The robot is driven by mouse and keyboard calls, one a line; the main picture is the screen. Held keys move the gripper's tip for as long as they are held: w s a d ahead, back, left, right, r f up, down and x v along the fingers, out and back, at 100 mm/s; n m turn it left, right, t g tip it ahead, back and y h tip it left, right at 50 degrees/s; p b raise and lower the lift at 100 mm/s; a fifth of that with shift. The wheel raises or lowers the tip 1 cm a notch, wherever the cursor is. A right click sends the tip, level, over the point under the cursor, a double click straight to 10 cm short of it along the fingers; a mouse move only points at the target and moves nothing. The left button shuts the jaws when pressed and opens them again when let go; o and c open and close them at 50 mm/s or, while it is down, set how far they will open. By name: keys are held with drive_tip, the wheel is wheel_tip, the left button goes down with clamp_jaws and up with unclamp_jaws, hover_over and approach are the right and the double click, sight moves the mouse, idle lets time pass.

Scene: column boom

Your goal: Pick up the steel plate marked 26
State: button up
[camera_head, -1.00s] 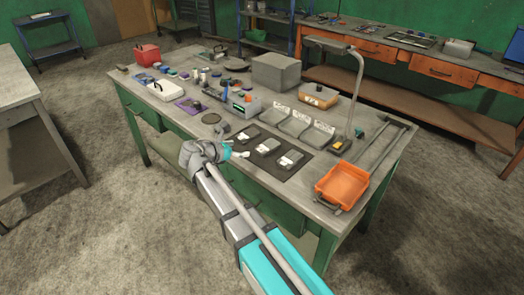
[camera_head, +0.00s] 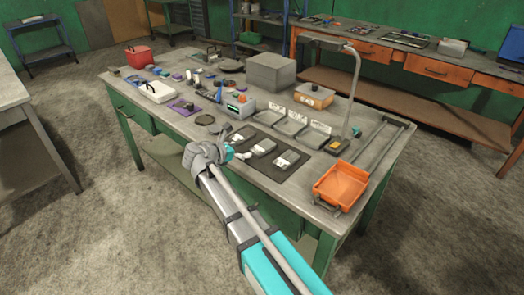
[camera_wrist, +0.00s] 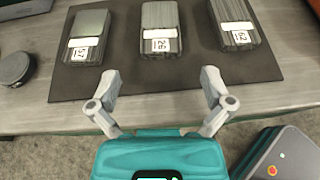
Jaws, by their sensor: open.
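The steel plate marked 26 (camera_wrist: 160,28) is the middle of three grey plates lying apart on a dark mat (camera_wrist: 118,72), its white label facing me. It also shows in the head view (camera_head: 263,147). To its left is a plate whose label seems to read 27 (camera_wrist: 88,37). To its right is a plate whose label seems to read 52 (camera_wrist: 234,22). My gripper (camera_wrist: 161,76) is open and empty, just on the near side of the middle plate, its fingers spread wider than that plate. In the head view my gripper (camera_head: 236,154) is at the mat's near-left edge.
A round dark disc (camera_wrist: 15,68) lies left of the mat. Behind the mat stand grey trays with white labels (camera_head: 297,115). An orange bin (camera_head: 340,185) and a lamp post (camera_head: 355,90) stand to the right. The workbench's near edge runs below the gripper.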

sight(262, 146)
drive_tip(key=shift+b+x, duration=0.85)
drive_tip(key=shift+x, duration=1.9)
drive_tip(key=shift+f+b+x, duration=0.25)
drive_tip(key=shift+b+x, duration=0.65)
drive_tip(key=shift+x, duration=1.1)
drive_tip(key=shift+w+d+f, duration=0.15)
drive_tip(key=shift+w+d, duration=0.2)
drive_tip(key=shift+w, duration=0.05)
drive_tip(key=c, duration=1)
drive_tip(key=shift+c, duration=0.7)
